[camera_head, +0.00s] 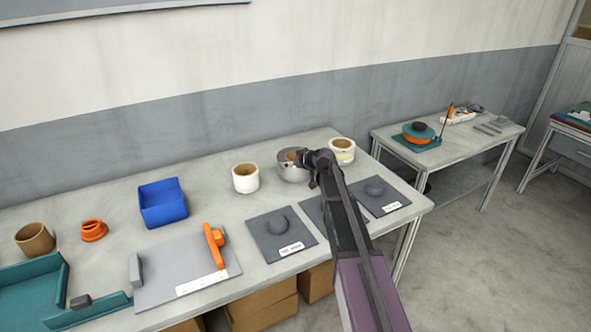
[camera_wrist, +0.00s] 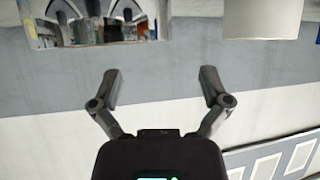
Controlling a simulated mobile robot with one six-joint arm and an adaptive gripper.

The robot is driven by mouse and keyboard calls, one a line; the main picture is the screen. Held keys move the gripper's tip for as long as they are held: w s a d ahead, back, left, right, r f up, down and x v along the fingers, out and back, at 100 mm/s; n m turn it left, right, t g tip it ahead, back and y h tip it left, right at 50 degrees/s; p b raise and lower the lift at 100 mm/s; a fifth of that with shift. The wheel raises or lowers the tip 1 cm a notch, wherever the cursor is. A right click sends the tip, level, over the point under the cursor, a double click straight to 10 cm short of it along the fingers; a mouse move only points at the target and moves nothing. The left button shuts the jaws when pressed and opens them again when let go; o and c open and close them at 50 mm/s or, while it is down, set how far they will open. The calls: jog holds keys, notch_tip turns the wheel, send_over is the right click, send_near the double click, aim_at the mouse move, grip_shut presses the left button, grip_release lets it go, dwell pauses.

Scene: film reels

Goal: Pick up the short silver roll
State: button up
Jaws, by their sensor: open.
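The short silver roll (camera_head: 291,170) stands upright on the table in the head view, with a brown core showing at its top. It sits between two white rolls. My gripper (camera_head: 310,168) is at its right side and hides part of it. In the wrist view my gripper (camera_wrist: 160,82) has its fingers spread wide with nothing between them. A shiny reflective surface (camera_wrist: 95,28), apparently the silver roll, is at the upper left there, beyond the fingertips. I cannot tell whether the gripper touches the roll.
White rolls stand at left (camera_head: 245,178) and right (camera_head: 341,151); a white roll (camera_wrist: 262,18) also shows in the wrist view. Dark labelled pads (camera_head: 268,247) lie in front. A blue bin (camera_head: 163,208) and a grey plate with an orange part (camera_head: 214,246) are further left. The wall is behind.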

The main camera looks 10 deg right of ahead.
aim_at(284, 160)
jog(key=shift+x, duration=0.75)
jog(key=shift+d+b+x, duration=0.2)
jog(key=shift+b+x, duration=0.45)
jog(key=shift+x, duration=0.3)
jog(key=shift+d+b+x, duration=0.2)
jog(key=shift+b+x, duration=0.4)
jog(key=shift+x, duration=0.4)
jog(key=shift+b+x, duration=0.3)
jog(key=shift+x, duration=0.55)
grip_shut()
jog(key=shift+r+p, duration=0.25)
jog(key=shift+p, duration=0.05)
